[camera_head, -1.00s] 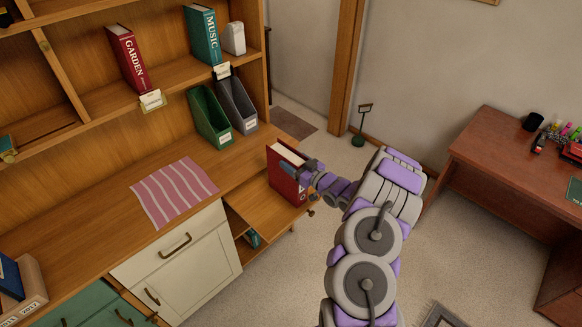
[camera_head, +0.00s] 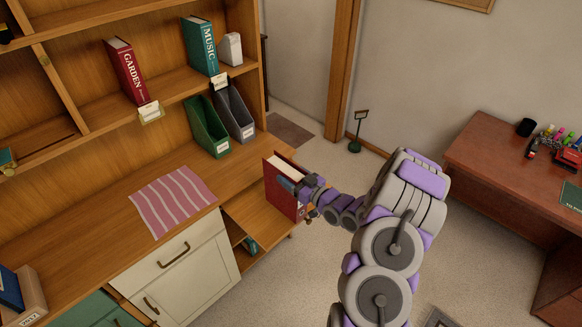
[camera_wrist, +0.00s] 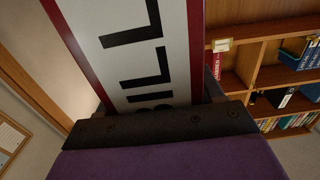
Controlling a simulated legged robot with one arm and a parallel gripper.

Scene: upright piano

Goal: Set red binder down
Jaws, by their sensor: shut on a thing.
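The red binder (camera_head: 283,197) is upright at the right end of the wooden counter, with white pages showing along its top. My gripper (camera_head: 300,187) is shut on the red binder from its right side. In the wrist view the binder (camera_wrist: 150,45) fills the middle, with a white label and large black letters on its spine. The gripper's dark jaw base (camera_wrist: 160,125) lies across the lower edge of the spine. Whether the binder's bottom touches a surface is hidden.
A wooden counter (camera_head: 110,235) holds a pink striped cloth (camera_head: 172,200), a green file holder (camera_head: 208,128) and a grey one (camera_head: 234,110). A lower open shelf (camera_head: 258,218) is under the binder. GARDEN (camera_head: 128,72) and MUSIC (camera_head: 201,47) binders stand above. A desk (camera_head: 500,165) is at right.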

